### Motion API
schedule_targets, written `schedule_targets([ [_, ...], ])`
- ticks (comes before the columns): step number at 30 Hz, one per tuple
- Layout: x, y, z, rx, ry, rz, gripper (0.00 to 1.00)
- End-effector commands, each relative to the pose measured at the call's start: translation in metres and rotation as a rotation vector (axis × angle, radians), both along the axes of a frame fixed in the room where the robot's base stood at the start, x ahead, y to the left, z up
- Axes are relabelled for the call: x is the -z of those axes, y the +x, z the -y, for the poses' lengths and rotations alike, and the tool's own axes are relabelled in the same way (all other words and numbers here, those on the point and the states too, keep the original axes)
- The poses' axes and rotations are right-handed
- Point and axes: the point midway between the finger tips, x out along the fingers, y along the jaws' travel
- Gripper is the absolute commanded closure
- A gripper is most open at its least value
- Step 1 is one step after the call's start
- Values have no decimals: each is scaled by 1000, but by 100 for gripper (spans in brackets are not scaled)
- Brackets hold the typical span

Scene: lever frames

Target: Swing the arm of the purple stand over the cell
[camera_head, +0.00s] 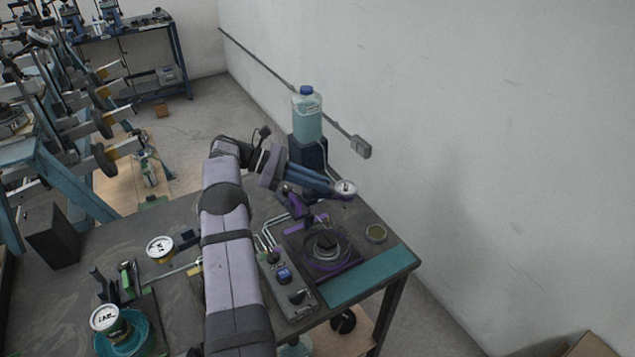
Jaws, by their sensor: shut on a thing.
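The purple stand (296,207) rises at the back left of the cell (326,262), a dark round vessel with a purple rim on a dark square base. My gripper (338,187) is shut at a round, white-faced head (347,188) with dark marks. The head is behind and slightly right of the cell in the picture, not over its middle. My gripper and wrist hide most of the stand's arm and its join to the head. The exact finger contact is too small to see.
A bottle (307,118) of pale liquid stands on a dark block behind my gripper, with a tube nearby. A control box (287,285) with knobs is left of the cell. A green stand (130,279) is at left.

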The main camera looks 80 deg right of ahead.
Motion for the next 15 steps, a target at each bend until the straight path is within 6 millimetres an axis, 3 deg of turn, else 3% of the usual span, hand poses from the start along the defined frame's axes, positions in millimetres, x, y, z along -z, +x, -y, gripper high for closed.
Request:
schedule_targets([
  [15, -2, 0, -1, 54, -4, -3, 100],
])
